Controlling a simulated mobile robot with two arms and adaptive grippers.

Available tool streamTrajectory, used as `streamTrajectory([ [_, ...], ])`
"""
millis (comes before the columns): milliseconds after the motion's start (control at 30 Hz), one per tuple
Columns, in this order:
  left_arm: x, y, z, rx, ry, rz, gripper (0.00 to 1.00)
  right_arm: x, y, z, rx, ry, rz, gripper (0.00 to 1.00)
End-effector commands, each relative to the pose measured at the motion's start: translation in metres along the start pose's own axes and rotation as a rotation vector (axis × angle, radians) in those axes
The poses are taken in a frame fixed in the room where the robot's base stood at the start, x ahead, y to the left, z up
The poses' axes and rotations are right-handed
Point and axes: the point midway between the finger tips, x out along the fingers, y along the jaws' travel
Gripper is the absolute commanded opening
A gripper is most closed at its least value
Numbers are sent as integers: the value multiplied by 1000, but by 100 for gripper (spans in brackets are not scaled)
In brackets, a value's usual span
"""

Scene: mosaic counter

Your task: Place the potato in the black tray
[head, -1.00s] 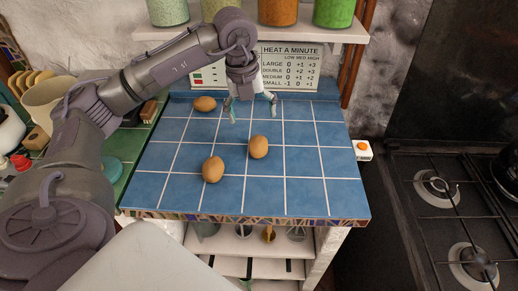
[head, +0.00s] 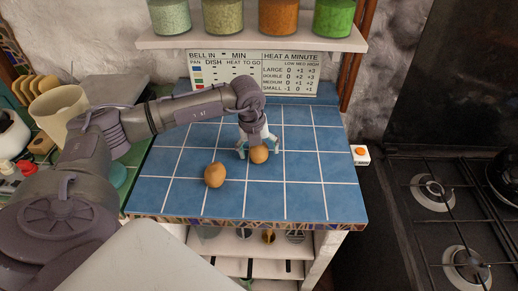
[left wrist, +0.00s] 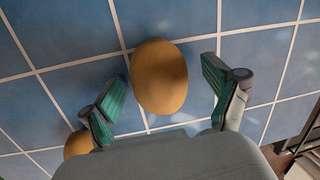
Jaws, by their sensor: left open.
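A brown potato (head: 258,155) lies on the blue tiled counter. My left gripper (head: 259,148) is over it and open, one finger on each side. In the left wrist view this potato (left wrist: 159,76) shows between the green finger pads, with gaps on both sides. A second potato (head: 214,175) lies nearer the front left; part of it shows beside the left finger in the left wrist view (left wrist: 78,146). No black tray shows in either view. My right gripper is not in view.
The blue tiled counter (head: 307,190) is clear on the right and front. A shelf with several jars (head: 222,18) hangs above the back. A cream pot (head: 60,112) stands at left. A gas hob (head: 440,215) is at right.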

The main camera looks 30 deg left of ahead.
Motion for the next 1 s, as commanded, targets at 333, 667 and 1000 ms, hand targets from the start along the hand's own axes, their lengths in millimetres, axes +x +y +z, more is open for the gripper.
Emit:
streamTrajectory([
  [333,0,0,0,0,0,0,65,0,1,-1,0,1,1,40],
  [667,0,0,0,-1,-1,-1,13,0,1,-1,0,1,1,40],
  [1000,-7,-1,2,-1,-1,-2,13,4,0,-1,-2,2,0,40],
])
